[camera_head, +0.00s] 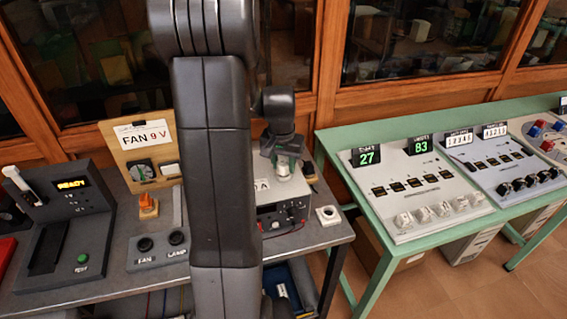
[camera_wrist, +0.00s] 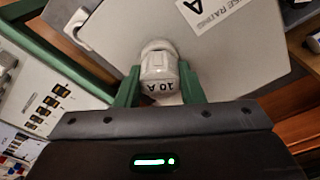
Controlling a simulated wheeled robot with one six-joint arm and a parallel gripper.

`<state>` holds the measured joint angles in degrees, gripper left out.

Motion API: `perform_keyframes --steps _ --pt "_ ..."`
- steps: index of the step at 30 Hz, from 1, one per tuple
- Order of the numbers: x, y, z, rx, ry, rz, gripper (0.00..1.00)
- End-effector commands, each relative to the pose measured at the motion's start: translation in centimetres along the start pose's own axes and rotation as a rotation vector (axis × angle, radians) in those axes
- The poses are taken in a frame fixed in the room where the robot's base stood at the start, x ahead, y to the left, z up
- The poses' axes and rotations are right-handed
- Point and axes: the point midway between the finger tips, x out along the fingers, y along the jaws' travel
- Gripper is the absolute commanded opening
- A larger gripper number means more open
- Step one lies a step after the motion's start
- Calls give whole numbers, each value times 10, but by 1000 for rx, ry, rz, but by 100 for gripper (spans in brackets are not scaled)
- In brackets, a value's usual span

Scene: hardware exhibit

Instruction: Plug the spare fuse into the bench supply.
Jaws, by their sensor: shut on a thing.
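My gripper (camera_head: 284,158) is above the bench supply (camera_head: 290,212), a grey box partly hidden behind my arm. In the wrist view, the green fingers of my gripper (camera_wrist: 160,92) are shut on the fuse (camera_wrist: 161,64), a white ribbed cylinder marked 10 A. The fuse also shows below the fingers in the head view (camera_head: 284,167), close over the supply's top. The supply's pale top (camera_wrist: 235,70) fills the wrist view's middle, with a fuse rating label (camera_wrist: 207,12) ending in A. The fuse hides what lies under it; I cannot tell whether it touches a socket.
A small white square holder (camera_head: 328,215) sits on the bench right of the supply. Left are a FAN 9 V board (camera_head: 140,150), a FAN and LAMP switch box (camera_head: 160,250) and a dark tester (camera_head: 75,225). A green table (camera_head: 345,160) with consoles stands right.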

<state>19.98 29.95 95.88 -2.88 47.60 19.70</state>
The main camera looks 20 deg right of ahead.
Motion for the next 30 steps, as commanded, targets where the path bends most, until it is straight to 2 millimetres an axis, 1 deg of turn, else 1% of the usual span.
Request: perform_keyframes --steps 11,12,15,21,23,24,25,30 --pt "5 0 1 0 0 0 13" --pt "4 0 0 0 0 0 42" --pt "4 0 0 0 0 0 60" --pt "4 0 0 0 0 0 60" --pt "4 0 1 0 0 0 72" --pt "4 0 1 0 0 0 80" --pt "4 0 0 0 0 0 82" --pt "4 0 1 0 0 0 82"
